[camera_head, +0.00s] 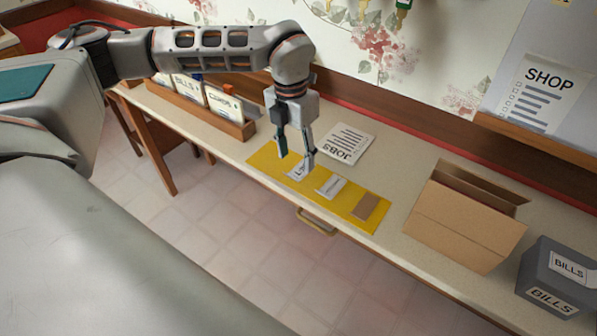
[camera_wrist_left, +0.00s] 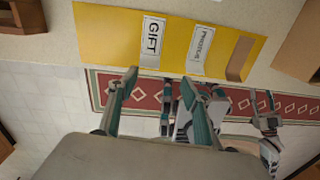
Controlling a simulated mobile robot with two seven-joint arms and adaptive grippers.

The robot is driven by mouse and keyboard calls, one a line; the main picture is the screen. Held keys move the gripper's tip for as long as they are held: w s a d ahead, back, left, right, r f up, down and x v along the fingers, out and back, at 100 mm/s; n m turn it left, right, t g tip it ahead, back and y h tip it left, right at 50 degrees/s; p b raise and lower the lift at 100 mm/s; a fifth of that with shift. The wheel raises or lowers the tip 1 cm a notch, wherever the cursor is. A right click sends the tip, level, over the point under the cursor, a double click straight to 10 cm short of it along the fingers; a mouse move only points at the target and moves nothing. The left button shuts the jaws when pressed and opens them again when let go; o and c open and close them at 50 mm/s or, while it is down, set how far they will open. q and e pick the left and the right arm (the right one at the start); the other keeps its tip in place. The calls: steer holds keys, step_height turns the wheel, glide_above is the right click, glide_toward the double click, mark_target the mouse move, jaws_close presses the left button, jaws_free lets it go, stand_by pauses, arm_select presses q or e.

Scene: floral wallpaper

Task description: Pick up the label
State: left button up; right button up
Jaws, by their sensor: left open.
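My left gripper (camera_head: 297,161) is open and points down over the yellow mat (camera_head: 262,158) on the counter. A white label (camera_head: 297,174) lies on the mat under its fingers, partly hidden. In the left wrist view this label reads GIFT (camera_wrist_left: 152,38), flat on the yellow mat (camera_wrist_left: 105,38), beyond the open fingertips of the left gripper (camera_wrist_left: 160,76). I see nothing between the fingers. A second white label (camera_head: 331,186) lies to its right; its small text is hard to read in the wrist view (camera_wrist_left: 201,46). My right gripper is not clearly seen.
A brown piece (camera_head: 366,206) lies at the mat's right end. A JOBS sheet (camera_head: 347,143) lies behind the mat. An open cardboard box (camera_head: 462,228) and a grey BILLS box (camera_head: 560,278) stand right. A wooden rack (camera_head: 233,129) with cards stands left. A drawer handle (camera_head: 316,222) is below.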

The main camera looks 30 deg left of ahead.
mark_target(290, 175)
arm_select(q)
steer(key=shift+w+a+r, duration=0.1)
steer(key=shift+a+r, duration=0.1)
steer(key=shift+a, duration=0.7)
steer(key=shift+a+f+n+y, duration=0.2)
steer(key=shift+a+n+y, duration=0.05)
steer(key=shift+n+y, duration=0.05)
steer(key=f, duration=0.7)
steer(key=shift+d+f, duration=0.1)
steer(key=shift+d, duration=0.2)
steer(key=c, duration=0.8)
